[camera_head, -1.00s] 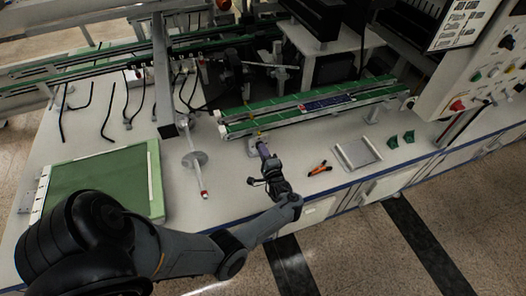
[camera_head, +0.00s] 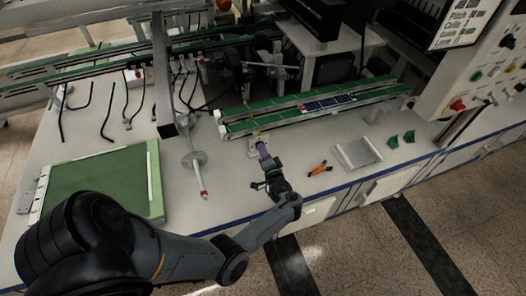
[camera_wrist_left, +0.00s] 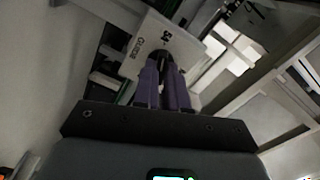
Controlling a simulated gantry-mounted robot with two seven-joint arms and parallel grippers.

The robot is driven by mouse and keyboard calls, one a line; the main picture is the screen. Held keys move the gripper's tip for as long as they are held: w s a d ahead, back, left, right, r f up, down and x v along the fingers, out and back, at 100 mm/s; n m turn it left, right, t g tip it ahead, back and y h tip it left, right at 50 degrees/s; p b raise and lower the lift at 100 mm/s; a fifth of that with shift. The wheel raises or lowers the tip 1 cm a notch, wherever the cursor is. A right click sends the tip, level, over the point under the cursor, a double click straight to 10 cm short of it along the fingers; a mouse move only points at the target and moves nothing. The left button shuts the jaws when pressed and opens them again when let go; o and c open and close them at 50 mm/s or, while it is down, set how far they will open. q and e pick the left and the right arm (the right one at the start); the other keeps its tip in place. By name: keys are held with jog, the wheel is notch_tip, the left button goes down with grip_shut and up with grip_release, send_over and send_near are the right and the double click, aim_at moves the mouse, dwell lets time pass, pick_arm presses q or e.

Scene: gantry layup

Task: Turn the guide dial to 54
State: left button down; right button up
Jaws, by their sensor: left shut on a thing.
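My left gripper (camera_head: 262,148) is at the front edge of the green conveyor, by a small pale plate (camera_head: 252,147). In the left wrist view its two purple fingers (camera_wrist_left: 162,68) are closed together on a dark round guide dial (camera_wrist_left: 164,57). The dial sits on a pale panel (camera_wrist_left: 183,48) lettered GUIDE, with a small dark number that looks like 54 above it. The fingers cover most of the dial, and I cannot make out a pointer on it. My right gripper is in neither view.
The conveyor (camera_head: 240,128) runs behind the gripper, with a dark blue panel (camera_head: 328,102) on it. Orange-handled pliers (camera_head: 320,169) and a grey tray (camera_head: 357,153) lie to the right. A green mat (camera_head: 100,182) lies left.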

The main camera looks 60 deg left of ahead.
pick_arm(q)
jog(key=c, duration=1.2)
grip_release()
jog(key=shift+d, duration=0.15)
